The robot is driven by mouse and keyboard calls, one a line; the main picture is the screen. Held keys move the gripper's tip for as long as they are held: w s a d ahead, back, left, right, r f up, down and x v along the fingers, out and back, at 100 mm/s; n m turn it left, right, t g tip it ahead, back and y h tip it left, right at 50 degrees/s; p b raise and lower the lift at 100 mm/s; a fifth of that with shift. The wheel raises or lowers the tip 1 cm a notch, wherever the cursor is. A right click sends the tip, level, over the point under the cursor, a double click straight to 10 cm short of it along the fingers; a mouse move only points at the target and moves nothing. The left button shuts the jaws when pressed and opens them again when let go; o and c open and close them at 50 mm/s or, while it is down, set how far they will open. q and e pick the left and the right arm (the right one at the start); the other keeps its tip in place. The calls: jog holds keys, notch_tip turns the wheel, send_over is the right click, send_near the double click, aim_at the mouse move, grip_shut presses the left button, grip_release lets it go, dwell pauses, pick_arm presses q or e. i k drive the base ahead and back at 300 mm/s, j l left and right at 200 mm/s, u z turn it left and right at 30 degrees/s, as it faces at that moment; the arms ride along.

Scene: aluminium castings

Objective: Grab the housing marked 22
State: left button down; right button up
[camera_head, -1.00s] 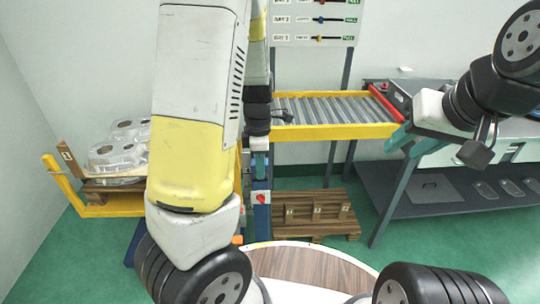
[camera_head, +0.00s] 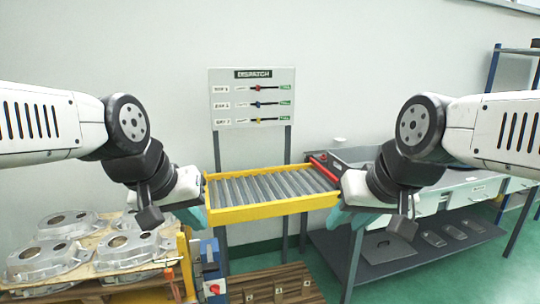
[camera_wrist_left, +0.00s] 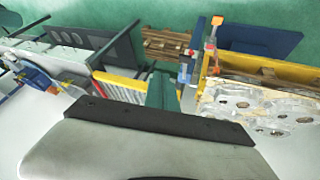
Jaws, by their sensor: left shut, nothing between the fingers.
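Several silver aluminium housings (camera_head: 47,262) lie on a wooden pallet (camera_head: 95,292) at the far left. They also show in the left wrist view (camera_wrist_left: 262,108), at the right. No number on any of them is legible, so I cannot tell which is marked 22. My left gripper (camera_head: 197,217) is to the right of the housings and above them in the picture, apart from them, shut and empty. My right gripper (camera_head: 340,216) is near the right end of the roller conveyor, with its fingertips partly hidden by its own wrist.
A yellow-framed roller conveyor (camera_head: 275,211) stands in the middle, under a dispatch board (camera_head: 252,97). A grey workbench (camera_head: 455,196) is at the right. A blue post with a red switch (camera_head: 212,288) stands beside the housings. A slatted wooden pallet (camera_head: 280,284) lies below the conveyor.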

aim_at(32, 262)
jog(key=u, duration=1.8)
jog(key=i+j, duration=0.35)
jog(key=i, duration=0.25)
jog(key=i+j+z, duration=0.1)
jog(key=i+j, duration=0.25)
jog(key=i, duration=0.25)
jog(key=i+j, duration=0.4)
jog(key=i, duration=0.15)
